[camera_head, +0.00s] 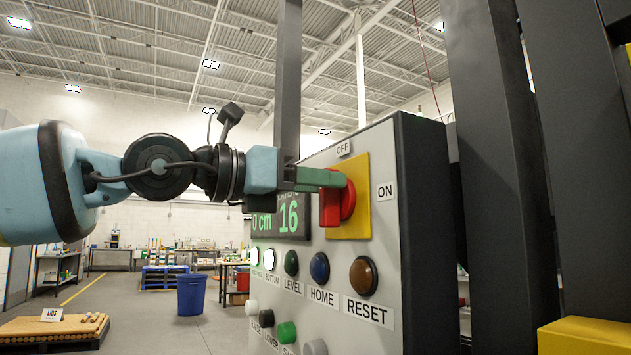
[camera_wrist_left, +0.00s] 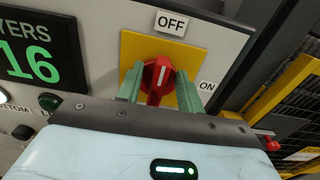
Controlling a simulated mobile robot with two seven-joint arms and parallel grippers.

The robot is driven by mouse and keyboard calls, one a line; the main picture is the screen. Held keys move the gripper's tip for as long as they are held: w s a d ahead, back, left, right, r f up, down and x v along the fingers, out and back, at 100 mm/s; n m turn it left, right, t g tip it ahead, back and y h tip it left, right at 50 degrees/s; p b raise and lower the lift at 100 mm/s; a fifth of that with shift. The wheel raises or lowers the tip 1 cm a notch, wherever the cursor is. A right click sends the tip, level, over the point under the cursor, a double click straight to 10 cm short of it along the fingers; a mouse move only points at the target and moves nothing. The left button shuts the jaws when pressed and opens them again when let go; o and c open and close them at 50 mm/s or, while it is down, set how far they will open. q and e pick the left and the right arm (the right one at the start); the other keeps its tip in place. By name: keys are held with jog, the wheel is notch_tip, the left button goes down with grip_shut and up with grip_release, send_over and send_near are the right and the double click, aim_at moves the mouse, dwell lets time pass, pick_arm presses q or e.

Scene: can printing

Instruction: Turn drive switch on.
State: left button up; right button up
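The drive switch is a red rotary knob (camera_head: 338,204) on a yellow plate (camera_head: 358,180), on the front of a grey control box. It also shows in the left wrist view (camera_wrist_left: 158,78), with its white mark pointing up toward the OFF label (camera_wrist_left: 171,22). The ON label (camera_head: 385,191) is to the right of the plate. My left gripper (camera_head: 325,178) is at the knob. In the left wrist view its green fingers (camera_wrist_left: 160,92) stand on either side of the knob's handle, apart, with small gaps visible. My right gripper is not in view.
Several push buttons sit below the switch, including a brown RESET button (camera_head: 363,276) and a blue HOME button (camera_head: 319,267). A display (camera_head: 285,216) reading 16 is left of the switch. Dark posts (camera_head: 500,150) stand close to the right of the box.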

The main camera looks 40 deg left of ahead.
pick_arm(q)
grip_shut()
jog(key=m+b, duration=0.1)
jog(key=m, duration=0.3)
jog(key=d+m+b, duration=0.1)
jog(key=m, duration=0.3)
jog(key=f+m+b, duration=0.1)
jog(key=m, duration=0.3)
jog(key=shift+s+d+m+b, duration=0.3)
jog(key=shift+d+b, duration=0.05)
jog(key=m, duration=0.3)
jog(key=shift+f, duration=0.3)
jog(key=shift+d+f+m, duration=0.1)
jog(key=shift+f+m, duration=0.05)
jog(key=shift+m, duration=1.05)
